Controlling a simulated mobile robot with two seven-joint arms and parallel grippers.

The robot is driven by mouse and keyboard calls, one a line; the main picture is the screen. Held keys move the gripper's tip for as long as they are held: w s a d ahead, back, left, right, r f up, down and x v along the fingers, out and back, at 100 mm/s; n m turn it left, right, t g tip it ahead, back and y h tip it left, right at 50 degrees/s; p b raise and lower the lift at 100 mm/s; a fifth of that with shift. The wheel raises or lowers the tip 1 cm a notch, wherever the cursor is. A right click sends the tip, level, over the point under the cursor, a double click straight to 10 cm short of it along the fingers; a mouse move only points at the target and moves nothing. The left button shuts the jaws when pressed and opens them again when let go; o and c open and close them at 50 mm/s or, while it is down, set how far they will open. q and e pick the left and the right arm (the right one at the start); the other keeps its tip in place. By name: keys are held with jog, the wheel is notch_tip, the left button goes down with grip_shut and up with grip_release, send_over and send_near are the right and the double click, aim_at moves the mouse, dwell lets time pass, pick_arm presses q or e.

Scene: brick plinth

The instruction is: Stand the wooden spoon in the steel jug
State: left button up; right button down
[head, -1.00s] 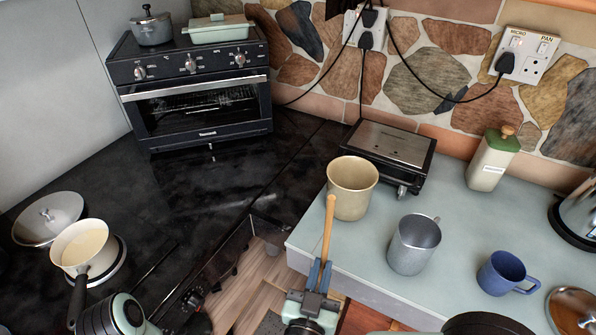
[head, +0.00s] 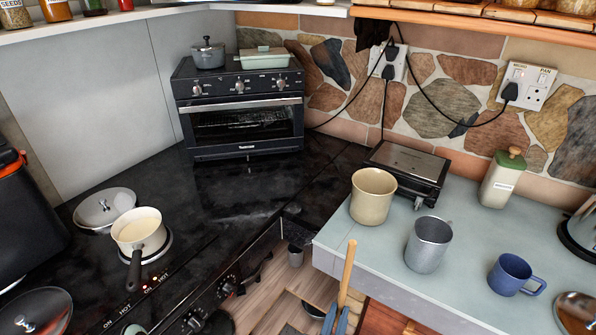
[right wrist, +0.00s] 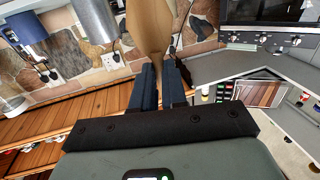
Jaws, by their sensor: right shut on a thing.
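The wooden spoon (head: 347,272) is held upright, slightly tilted, in my right gripper (head: 338,318), low in the head view in front of the counter's edge. In the right wrist view, the blue fingers (right wrist: 160,88) are shut on the spoon (right wrist: 150,28), whose wide wooden part is cut off by the top edge. The steel jug (head: 428,246) stands upright on the pale counter, to the right of the spoon and apart from it. The jug also shows in the right wrist view (right wrist: 95,18). My left gripper is not in view.
A cream pot (head: 372,198) stands behind and left of the jug. A blue mug (head: 512,276) is to its right. A flat steel-topped appliance (head: 407,165) and a green-lidded bottle (head: 502,180) stand behind. A saucepan (head: 140,232) sits on the hob at left.

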jog(key=shift+w+d+f, duration=0.1)
jog(key=shift+w, duration=0.25)
jog(key=w+d+f+n+t+y+p, duration=0.1)
jog(key=w+d+f+n+y+p, duration=0.4)
jog(key=w+d+f, duration=0.65)
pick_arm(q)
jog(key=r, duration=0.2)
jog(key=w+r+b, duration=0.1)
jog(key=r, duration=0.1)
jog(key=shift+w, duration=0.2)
pick_arm(e)
notch_tip(320, 180, down, 6)
jog(key=s+a+y, duration=0.1)
jog(key=s, duration=0.1)
jog(key=shift+s+a+r+m, duration=0.2)
jog(key=shift+s+a+m, duration=0.15)
jog(key=shift+s+m, duration=0.05)
